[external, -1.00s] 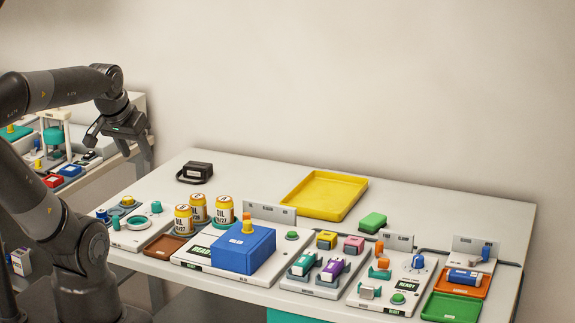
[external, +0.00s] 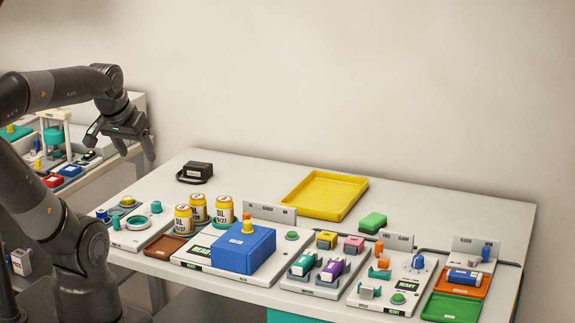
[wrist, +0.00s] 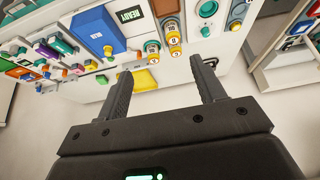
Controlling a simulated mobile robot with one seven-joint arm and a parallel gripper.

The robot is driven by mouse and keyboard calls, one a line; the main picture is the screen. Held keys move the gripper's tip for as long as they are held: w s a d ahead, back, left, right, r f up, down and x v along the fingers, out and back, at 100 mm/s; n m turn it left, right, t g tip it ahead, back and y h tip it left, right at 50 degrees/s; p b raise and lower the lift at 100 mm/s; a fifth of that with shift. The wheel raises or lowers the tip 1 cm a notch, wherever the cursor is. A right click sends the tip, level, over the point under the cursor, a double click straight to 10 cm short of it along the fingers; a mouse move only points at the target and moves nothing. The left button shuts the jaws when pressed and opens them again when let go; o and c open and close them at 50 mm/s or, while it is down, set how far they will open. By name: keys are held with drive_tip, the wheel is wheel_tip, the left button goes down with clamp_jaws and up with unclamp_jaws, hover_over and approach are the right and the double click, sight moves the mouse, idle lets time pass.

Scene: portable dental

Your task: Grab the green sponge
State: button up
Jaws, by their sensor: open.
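The green sponge (external: 372,222) is a small green block on the white table, right of the yellow tray and behind the small coloured boxes. My gripper (external: 112,146) is at the left in the external view, raised beyond the table's left end and far from the sponge. In the wrist view my gripper (wrist: 160,80) is open with two dark fingers apart and nothing between them.
A yellow tray (external: 300,205) lies at the back of the table. A blue box (external: 243,250), several oil cans (external: 198,207) and a black case (external: 195,172) stand nearer my arm. Orange (external: 461,283) and green (external: 452,308) trays sit at the right front. The back right surface is clear.

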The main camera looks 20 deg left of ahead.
drive_tip(key=shift+o, duration=0.6)
drive_tip(key=w+d+r, duration=0.2)
drive_tip(key=w+d, duration=0.1)
drive_tip(key=w, duration=0.5)
drive_tip(key=w+d+r, duration=0.2)
drive_tip(key=w+d, duration=0.1)
drive_tip(key=w, duration=0.5)
drive_tip(key=m+g+h, duration=0.1)
drive_tip(key=m, duration=0.2)
hover_over(371, 220)
drive_tip(key=s, duration=0.2)
drive_tip(key=f, duration=2.6)
drive_tip(key=shift+w+a+f, duration=0.2)
drive_tip(key=shift+a+f, duration=0.2)
drive_tip(key=shift+s+x, duration=0.2)
drive_tip(key=shift+x, duration=1.35)
drive_tip(key=shift+s+x, duration=0.15)
drive_tip(key=shift+x, duration=1.4)
drive_tip(key=shift+d+f, duration=0.1)
drive_tip(key=c, duration=1)
